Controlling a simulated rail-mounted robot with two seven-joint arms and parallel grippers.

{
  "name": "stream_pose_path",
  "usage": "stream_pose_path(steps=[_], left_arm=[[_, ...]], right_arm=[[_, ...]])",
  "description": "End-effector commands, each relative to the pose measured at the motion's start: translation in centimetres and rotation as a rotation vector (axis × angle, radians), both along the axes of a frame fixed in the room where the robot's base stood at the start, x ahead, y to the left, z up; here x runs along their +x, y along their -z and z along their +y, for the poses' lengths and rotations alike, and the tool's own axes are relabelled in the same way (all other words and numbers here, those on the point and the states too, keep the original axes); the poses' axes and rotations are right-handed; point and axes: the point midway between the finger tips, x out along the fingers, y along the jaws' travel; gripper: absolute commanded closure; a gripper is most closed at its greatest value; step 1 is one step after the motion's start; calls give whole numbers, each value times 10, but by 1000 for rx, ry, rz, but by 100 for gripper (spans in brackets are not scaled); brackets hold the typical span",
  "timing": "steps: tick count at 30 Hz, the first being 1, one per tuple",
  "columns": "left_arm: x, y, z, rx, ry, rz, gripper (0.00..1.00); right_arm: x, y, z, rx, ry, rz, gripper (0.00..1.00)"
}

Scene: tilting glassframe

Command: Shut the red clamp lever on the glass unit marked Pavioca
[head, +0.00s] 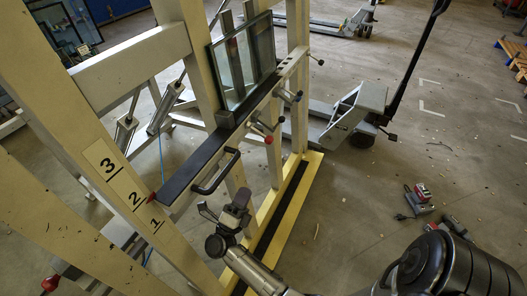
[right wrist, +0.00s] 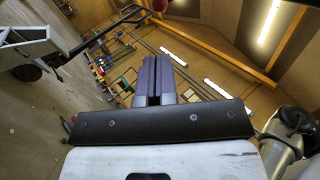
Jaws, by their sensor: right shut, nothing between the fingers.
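A glass unit (head: 232,72) stands upright on the ledge of the pale tilting frame in the head view. No name on it is legible. A clamp lever with a red knob (head: 268,139) sticks out from the ledge's front, below the glass; I cannot tell whether it is open or shut. A red ball (right wrist: 160,4), possibly this knob, is cut off at the top of the right wrist view. My right gripper (head: 242,194) is shut and empty, below and left of the red knob and apart from it. Its fingers show in the right wrist view (right wrist: 158,62). My left gripper is out of view.
Dark-knobbed levers (head: 299,96) stick out further along the ledge. A black handle (head: 217,178) juts out close to my right gripper. A pallet truck (head: 355,110) stands behind. A red and grey tool (head: 421,193) lies on the mostly clear floor at right.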

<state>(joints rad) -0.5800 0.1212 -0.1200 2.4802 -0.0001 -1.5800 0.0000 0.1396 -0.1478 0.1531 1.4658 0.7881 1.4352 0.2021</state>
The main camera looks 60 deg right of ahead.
Motion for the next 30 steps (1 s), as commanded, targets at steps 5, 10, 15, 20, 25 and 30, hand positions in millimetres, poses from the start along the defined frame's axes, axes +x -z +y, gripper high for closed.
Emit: stream_pose_path(steps=[5, 10, 15, 20, 25, 30], left_arm=[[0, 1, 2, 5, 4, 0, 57], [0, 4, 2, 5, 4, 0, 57], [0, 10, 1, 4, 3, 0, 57], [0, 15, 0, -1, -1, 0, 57], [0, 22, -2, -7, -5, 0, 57], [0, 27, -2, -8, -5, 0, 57]], right_arm=[[0, -1, -2, -1, 0, 0, 100], [0, -11, -16, -3, 1, -2, 100], [1, -28, -42, -5, 1, -3, 100], [1, -46, -66, -4, -1, -3, 100], [2, -61, -88, -3, -1, -2, 100], [3, -72, -104, -2, -1, 0, 100]])
